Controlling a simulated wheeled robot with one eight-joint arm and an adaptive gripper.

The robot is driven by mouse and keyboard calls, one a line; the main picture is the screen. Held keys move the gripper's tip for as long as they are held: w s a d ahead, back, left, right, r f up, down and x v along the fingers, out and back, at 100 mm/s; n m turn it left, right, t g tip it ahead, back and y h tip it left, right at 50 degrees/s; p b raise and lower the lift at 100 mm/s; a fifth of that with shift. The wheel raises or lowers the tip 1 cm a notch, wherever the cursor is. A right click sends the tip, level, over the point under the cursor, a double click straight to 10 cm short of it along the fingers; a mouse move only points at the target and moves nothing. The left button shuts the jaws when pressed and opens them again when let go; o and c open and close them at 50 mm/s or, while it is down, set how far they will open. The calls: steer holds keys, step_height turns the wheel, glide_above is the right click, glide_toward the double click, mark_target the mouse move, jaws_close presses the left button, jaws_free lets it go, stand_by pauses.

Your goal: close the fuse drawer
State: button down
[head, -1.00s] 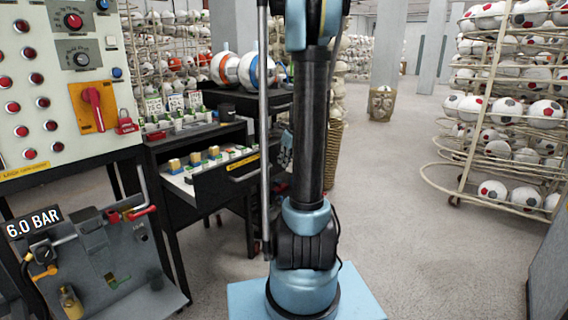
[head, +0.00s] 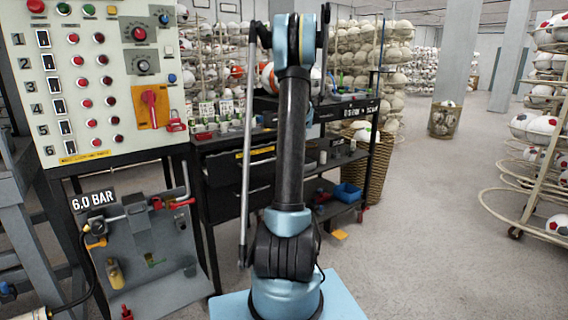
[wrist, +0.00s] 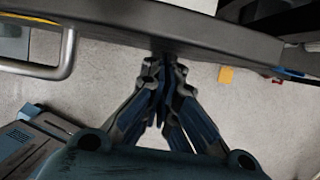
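The fuse drawer (head: 226,164) is in the dark cabinet behind my arm in the head view. Its front carries a yellow label, and no open tray or fuses show above it; it looks pushed in. My arm hides part of the front. In the wrist view my gripper (wrist: 164,68) has its fingers together, with the tips at a dark front edge (wrist: 225,38) and touching it or very close. A grey bar handle (wrist: 66,55) is at the left of that edge. Nothing shows between the fingers. The head view does not show my gripper.
A control panel (head: 88,110) with red buttons and a 6.0 BAR gauge board (head: 150,250) stand left of the cabinet. A shelf cart with a blue bin (head: 348,192) is to the right. Ball racks (head: 540,125) stand far right.

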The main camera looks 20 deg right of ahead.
steer(key=w, duration=0.2)
steer(key=w+a, duration=0.1)
steer(key=w, duration=0.1)
steer(key=w+a, duration=0.1)
steer(key=w, duration=0.1)
steer(key=shift+w+a, duration=0.1)
steer(key=shift+a, duration=0.1)
steer(key=shift+w+a, duration=0.1)
steer(key=shift+w, duration=0.25)
steer(key=shift+w+r, duration=0.1)
